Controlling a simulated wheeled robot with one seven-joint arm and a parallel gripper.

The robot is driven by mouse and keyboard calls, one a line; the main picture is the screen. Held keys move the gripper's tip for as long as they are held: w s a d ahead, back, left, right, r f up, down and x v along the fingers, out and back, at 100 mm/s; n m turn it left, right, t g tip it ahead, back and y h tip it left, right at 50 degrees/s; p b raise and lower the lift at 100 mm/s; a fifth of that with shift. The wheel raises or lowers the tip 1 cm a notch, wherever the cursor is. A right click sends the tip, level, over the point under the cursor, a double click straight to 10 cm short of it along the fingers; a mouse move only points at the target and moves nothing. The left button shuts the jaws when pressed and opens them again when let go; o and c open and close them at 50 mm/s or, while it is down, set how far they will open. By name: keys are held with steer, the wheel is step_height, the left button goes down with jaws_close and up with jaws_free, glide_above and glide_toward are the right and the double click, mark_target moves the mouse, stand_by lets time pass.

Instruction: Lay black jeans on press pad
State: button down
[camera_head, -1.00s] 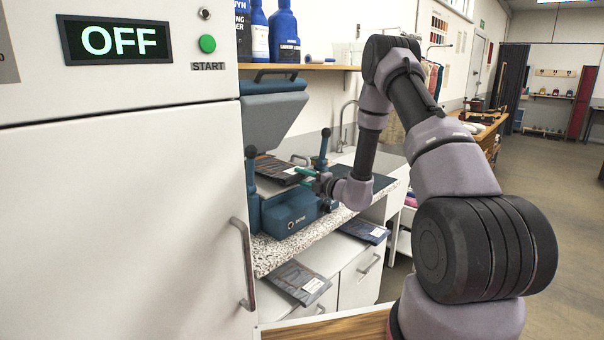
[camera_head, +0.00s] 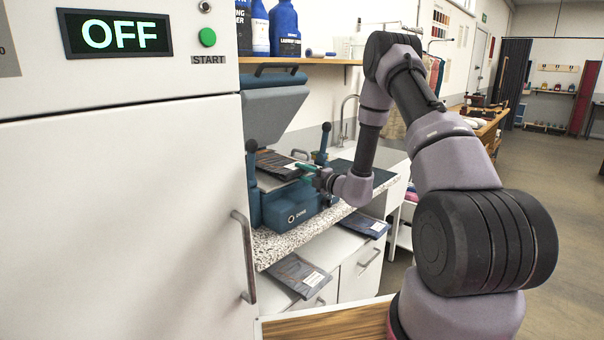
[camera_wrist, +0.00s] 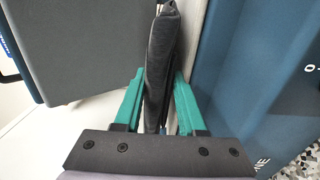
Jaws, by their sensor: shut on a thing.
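The black jeans (camera_head: 280,165) are a flat, dark folded garment with a pale label, held over the blue press (camera_head: 290,207) in the head view. My gripper (camera_head: 306,169) is at their right end. In the wrist view, the teal fingers of my gripper (camera_wrist: 158,95) are shut on the jeans (camera_wrist: 161,55), which show edge-on as a dark folded strip. The press lid (camera_head: 272,108) is raised. The press pad is mostly hidden behind the jeans and press body; I cannot tell whether the jeans touch it.
Two upright levers with black knobs (camera_head: 252,146) (camera_head: 325,128) flank the press. It stands on a speckled counter (camera_head: 275,250). Folded dark garments (camera_head: 298,275) (camera_head: 366,224) lie below. A white cabinet (camera_head: 120,220) fills the left. A sink tap (camera_head: 345,115) is behind.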

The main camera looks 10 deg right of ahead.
steer(key=shift+s+d+f, duration=0.1)
steer(key=shift+s+f, duration=0.1)
steer(key=shift+f, duration=0.3)
steer(key=shift+s+d+f, duration=0.1)
steer(key=shift+s+f, duration=0.05)
steer(key=shift+f, duration=0.35)
jaws_free()
steer(key=shift+s+d+f, duration=0.2)
steer(key=shift+s+d, duration=0.05)
steer(key=shift+s, duration=0.05)
steer(key=shift+v, duration=1.1)
steer(key=v, duration=0.7)
steer(key=shift+r, duration=0.45)
